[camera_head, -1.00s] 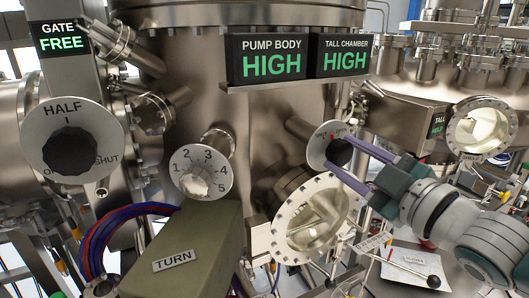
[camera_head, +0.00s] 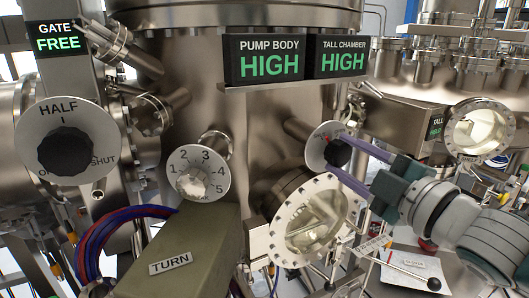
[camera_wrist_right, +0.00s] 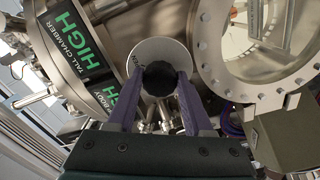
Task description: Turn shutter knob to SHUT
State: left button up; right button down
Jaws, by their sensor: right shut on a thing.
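The shutter knob (camera_head: 339,154) is a round black knob on a small white dial (camera_head: 318,147) at the end of a metal stem, right of centre in the head view. My left gripper is not in view.
A round flanged window (camera_head: 313,217) is just below the knob. A dial with numbers (camera_head: 199,173) and an olive box labelled TURN (camera_head: 180,258) are to the left. The HALF/SHUT gate dial (camera_head: 66,120) is far left. Display boxes (camera_head: 300,58) read HIGH above.

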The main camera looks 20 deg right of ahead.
jog(key=shift+c, duration=1.5)
grip_release()
jog(key=s+b, duration=0.3)
jog(key=s, duration=0.7)
jog(key=shift+d, duration=0.4)
